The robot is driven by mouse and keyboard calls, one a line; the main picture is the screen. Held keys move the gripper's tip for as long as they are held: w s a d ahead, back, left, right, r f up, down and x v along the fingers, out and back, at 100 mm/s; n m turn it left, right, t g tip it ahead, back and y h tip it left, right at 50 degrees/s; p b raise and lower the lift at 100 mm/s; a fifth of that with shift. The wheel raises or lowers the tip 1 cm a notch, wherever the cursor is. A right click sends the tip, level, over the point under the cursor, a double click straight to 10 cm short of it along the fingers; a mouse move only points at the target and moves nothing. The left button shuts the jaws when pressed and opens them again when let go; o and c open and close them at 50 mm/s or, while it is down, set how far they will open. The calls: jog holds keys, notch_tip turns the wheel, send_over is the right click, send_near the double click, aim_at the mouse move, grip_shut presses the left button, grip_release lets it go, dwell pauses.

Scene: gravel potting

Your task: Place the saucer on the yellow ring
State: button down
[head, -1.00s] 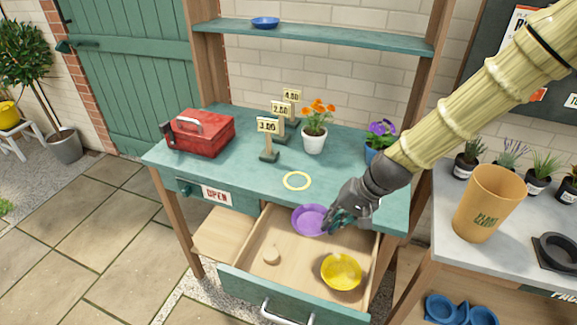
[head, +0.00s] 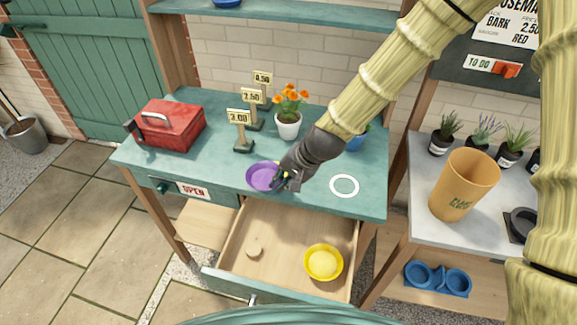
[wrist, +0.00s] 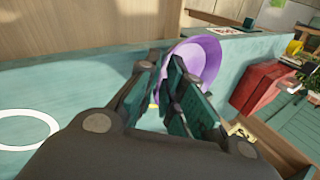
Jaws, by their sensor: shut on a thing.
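The purple saucer (head: 260,176) is over the front of the green bench top (head: 215,160), left of the white ring (head: 344,186). My gripper (head: 279,179) is shut on the saucer's right edge. The wrist view shows the saucer (wrist: 207,60) beyond the fingers (wrist: 170,82), looking tilted there. A small sliver of the yellow ring (wrist: 152,104) shows by the fingers; the saucer and gripper hide the rest. I cannot tell whether the saucer touches the bench.
The open drawer (head: 285,235) below holds a yellow bowl (head: 323,263) and a small round piece (head: 254,249). A red toolbox (head: 170,128), price signs (head: 239,118) and an orange-flowered pot (head: 288,125) stand behind. The bench's right front around the white ring is clear.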

jog(key=w, duration=0.2)
jog(key=w+d+p, duration=0.1)
jog(key=w, duration=0.1)
jog(key=w+d+p, duration=0.1)
jog(key=w, duration=0.1)
jog(key=shift+w+d+f, duration=0.25)
jog(key=shift+w+f, duration=0.05)
jog(key=shift+w, duration=0.05)
jog(key=shift+f+p, duration=0.8)
jog(key=shift+f, duration=0.9)
jog(key=c, duration=2)
grip_release()
jog(key=shift+f, duration=0.1)
jog(key=shift+o, duration=0.8)
jog(key=b+v, duration=0.2)
jog(key=v, duration=1)
jog(key=shift+b, duration=0.4)
